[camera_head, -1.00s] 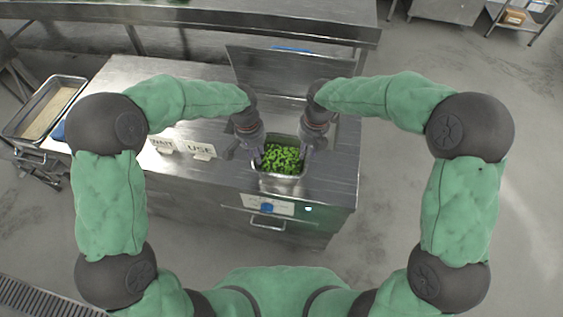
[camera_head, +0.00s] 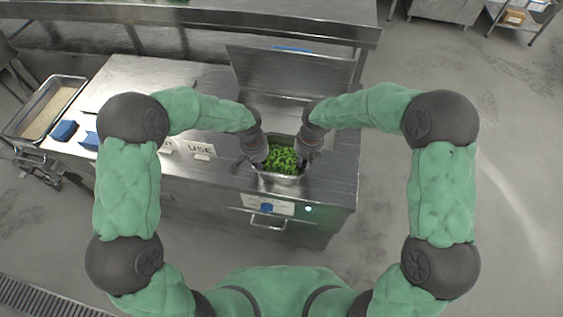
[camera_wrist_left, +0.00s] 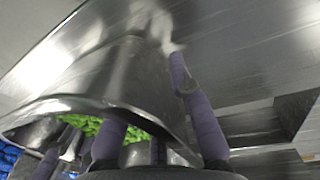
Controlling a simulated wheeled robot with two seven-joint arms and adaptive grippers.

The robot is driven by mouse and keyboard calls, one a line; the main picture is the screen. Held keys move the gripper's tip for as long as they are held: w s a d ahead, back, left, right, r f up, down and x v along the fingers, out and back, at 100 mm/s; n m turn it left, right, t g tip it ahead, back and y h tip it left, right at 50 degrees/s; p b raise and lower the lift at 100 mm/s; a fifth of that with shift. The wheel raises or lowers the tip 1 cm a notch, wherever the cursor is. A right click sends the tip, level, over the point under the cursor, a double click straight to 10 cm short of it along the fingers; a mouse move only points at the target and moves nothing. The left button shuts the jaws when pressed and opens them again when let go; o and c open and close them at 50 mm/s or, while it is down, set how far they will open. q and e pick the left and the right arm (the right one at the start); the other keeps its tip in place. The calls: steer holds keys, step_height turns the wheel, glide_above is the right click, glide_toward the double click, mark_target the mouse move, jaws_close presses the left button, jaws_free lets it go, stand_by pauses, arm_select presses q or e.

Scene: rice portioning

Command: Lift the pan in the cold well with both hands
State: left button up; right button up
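The steel pan (camera_head: 285,180) of green pieces sits at the cold well opening near the counter's right end. It also shows in the left wrist view (camera_wrist_left: 125,75), with its green contents (camera_wrist_left: 85,122). My left gripper (camera_head: 261,157) is at the pan's left edge. In the left wrist view, one purple finger of the left gripper (camera_wrist_left: 148,85) passes inside the rim and another lies outside the wall; I cannot tell whether they press on it. My right gripper (camera_head: 298,156) is at the pan's right edge. Its fingers are mostly hidden, so its closure is unclear.
A raised steel lid (camera_head: 290,72) stands behind the well. Signs, one reading USE (camera_head: 200,150), stand left of the pan. Blue items (camera_head: 65,130) lie on the counter's left end. A tray (camera_head: 50,82) stands farther left. A label panel (camera_head: 255,203) is on the counter front.

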arm_select(q)
steer(key=shift+a, duration=0.1)
jaws_close()
arm_select(e)
steer(key=shift+d, duration=0.1)
jaws_close()
arm_select(q)
steer(key=shift+w+a+r, duration=0.1)
steer(key=shift+r, duration=0.1)
arm_select(e)
steer(key=shift+d+r, duration=0.1)
steer(key=shift+r, duration=0.1)
